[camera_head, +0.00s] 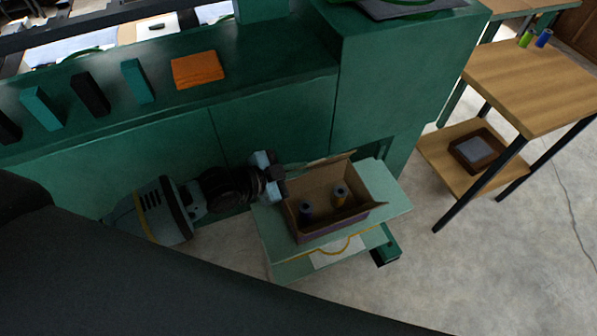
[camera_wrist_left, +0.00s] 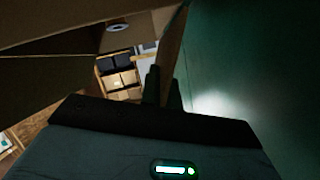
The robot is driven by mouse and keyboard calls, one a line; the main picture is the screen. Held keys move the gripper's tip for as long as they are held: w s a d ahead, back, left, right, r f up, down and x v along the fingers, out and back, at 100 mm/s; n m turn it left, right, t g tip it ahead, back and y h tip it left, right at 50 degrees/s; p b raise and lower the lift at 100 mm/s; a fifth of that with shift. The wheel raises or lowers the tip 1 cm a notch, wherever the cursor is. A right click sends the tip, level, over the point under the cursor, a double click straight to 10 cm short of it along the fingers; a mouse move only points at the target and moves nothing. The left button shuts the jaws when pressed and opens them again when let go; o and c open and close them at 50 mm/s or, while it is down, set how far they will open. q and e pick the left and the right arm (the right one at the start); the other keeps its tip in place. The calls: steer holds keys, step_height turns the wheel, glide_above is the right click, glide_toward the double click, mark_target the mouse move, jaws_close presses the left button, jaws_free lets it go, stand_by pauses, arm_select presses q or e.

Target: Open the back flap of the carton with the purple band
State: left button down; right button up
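The carton (camera_head: 337,228) is brown cardboard with a purple band low on its side. It stands on a pale green stand. Its back flap (camera_head: 318,162) shows as a thin, nearly edge-on strip along the back rim. Two spools (camera_head: 340,196) stand inside. My left gripper (camera_head: 281,175) is at the left end of the back flap. In the left wrist view the flap (camera_wrist_left: 173,42) runs down between the close-set fingertips (camera_wrist_left: 163,88), which look shut on it. My right gripper is not in view.
The pale green stand (camera_head: 385,185) is close against a dark green cabinet (camera_head: 275,120). An orange block (camera_head: 198,69) and several upright blocks are on its ledge. A wooden table (camera_head: 535,85) with a lower shelf stands right. Concrete floor (camera_head: 450,260) is clear between.

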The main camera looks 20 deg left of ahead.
arm_select(q)
steer(key=shift+w+a+r+n, duration=0.1)
steer(key=shift+w+a+n, duration=0.05)
steer(key=shift+n, duration=0.15)
stand_by(0.4)
steer(key=c, duration=1.6)
jaws_free()
steer(key=shift+c, duration=0.2)
steer(key=v, duration=0.7)
steer(key=shift+s+a+r, duration=0.2)
steer(key=shift+a, duration=0.1)
